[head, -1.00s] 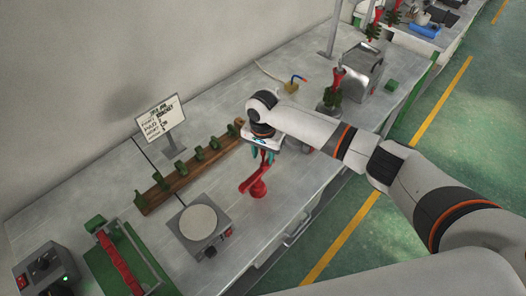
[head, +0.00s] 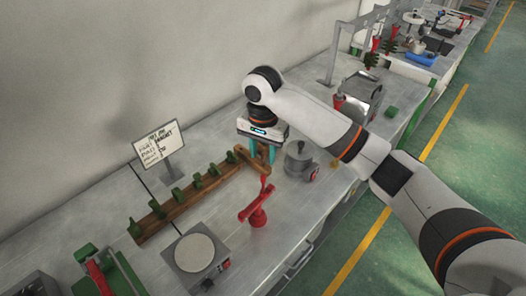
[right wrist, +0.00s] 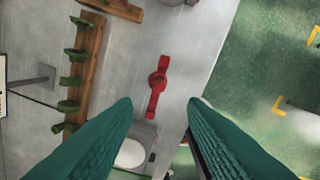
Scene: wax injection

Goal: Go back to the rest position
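My right gripper (head: 262,152) is above the bench, by the near right end of the wooden rack (head: 187,207) and just behind the red stand (head: 257,210). In the right wrist view its two green fingers (right wrist: 160,102) are spread well apart with nothing between them. The bench top, the red stand (right wrist: 158,85) and part of the rack (right wrist: 92,45) show beyond the fingertips. My left gripper is in neither view.
A lidded metal pot (head: 300,160) stands right of my right gripper. A round-topped plate device (head: 195,253) and a green frame with a red bar (head: 97,275) stand at lower left. A sign (head: 158,143) stands behind the rack. The green floor (head: 440,200) at right is clear.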

